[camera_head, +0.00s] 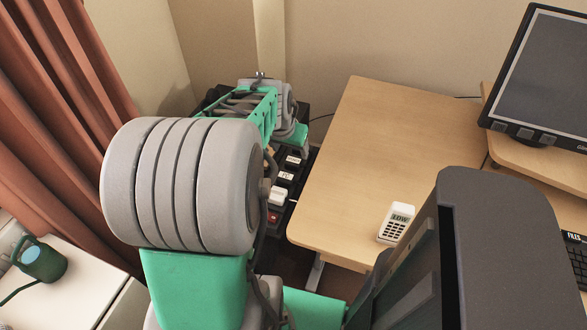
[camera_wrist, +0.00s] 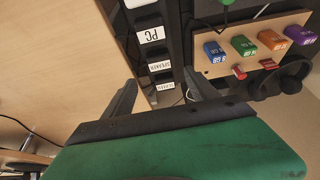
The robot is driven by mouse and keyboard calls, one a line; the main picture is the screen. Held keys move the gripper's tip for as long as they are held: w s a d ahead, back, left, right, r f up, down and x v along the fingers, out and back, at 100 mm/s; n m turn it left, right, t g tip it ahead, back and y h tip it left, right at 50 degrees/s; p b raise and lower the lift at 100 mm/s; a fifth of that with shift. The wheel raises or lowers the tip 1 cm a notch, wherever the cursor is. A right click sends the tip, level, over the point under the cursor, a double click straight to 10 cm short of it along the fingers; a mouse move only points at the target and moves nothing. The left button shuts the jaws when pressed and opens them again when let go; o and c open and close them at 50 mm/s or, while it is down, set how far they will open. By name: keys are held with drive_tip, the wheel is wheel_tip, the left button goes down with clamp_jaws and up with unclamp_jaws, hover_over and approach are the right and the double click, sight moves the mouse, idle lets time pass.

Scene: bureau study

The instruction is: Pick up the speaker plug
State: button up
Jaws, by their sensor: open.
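A black power strip with labelled black plugs shows in the wrist view. The speaker plug (camera_wrist: 159,66) has a white label reading SPEAKER and sits in the row between the PC plug (camera_wrist: 150,35) and another labelled plug (camera_wrist: 165,86). My gripper (camera_wrist: 157,92) is open and empty, its two dark fingers on either side of the lower end of this row. I cannot tell the height gap between fingertips and plugs. In the head view, the strip (camera_head: 272,216) shows partly behind my arm, with a white plug (camera_head: 278,197) near its front end.
A wooden board (camera_wrist: 222,66) with blue, green, orange and purple USB sticks lies right of the strip in the wrist view, near black headphones (camera_wrist: 285,80).

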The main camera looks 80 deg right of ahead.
sight(294, 159)
drive_tip(key=x, duration=0.7)
drive_tip(key=shift+d+f+b, duration=0.1)
drive_tip(key=shift+f+b, duration=0.1)
drive_tip(key=shift+b, duration=0.1)
drive_tip(key=shift+c, duration=0.6)
drive_tip(key=c, duration=1.2)
drive_tip(key=shift+r, duration=0.1)
